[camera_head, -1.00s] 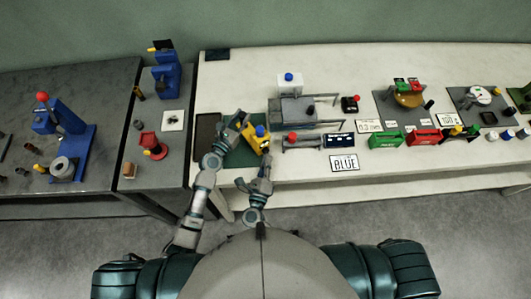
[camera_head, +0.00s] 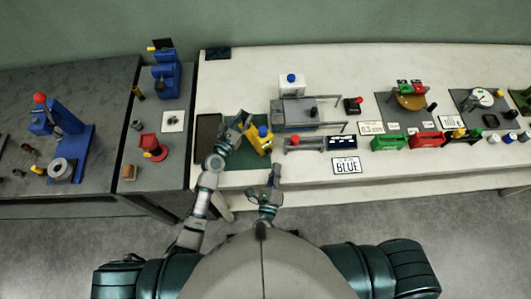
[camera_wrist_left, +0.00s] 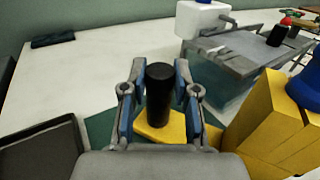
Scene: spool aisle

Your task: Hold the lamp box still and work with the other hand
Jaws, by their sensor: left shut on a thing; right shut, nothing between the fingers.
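The lamp box, as I take it, is a yellow block (camera_head: 259,144) with a blue cap (camera_head: 263,131), on a dark green mat (camera_head: 232,160). In the left wrist view the yellow block (camera_wrist_left: 268,125) stands at the right, and a black upright post (camera_wrist_left: 159,97) rises from a yellow base (camera_wrist_left: 172,132). My left gripper (camera_head: 243,121) is shut on this post; the blue-edged fingers (camera_wrist_left: 156,100) flank it. The box's far side is hidden from the head view. My right gripper (camera_head: 273,176) is shut and empty, in front of the box near the bench edge, apart from it.
A dark tray (camera_head: 207,138) lies left of the mat. Green (camera_head: 389,142) and red (camera_head: 426,139) boxes stand farther right.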

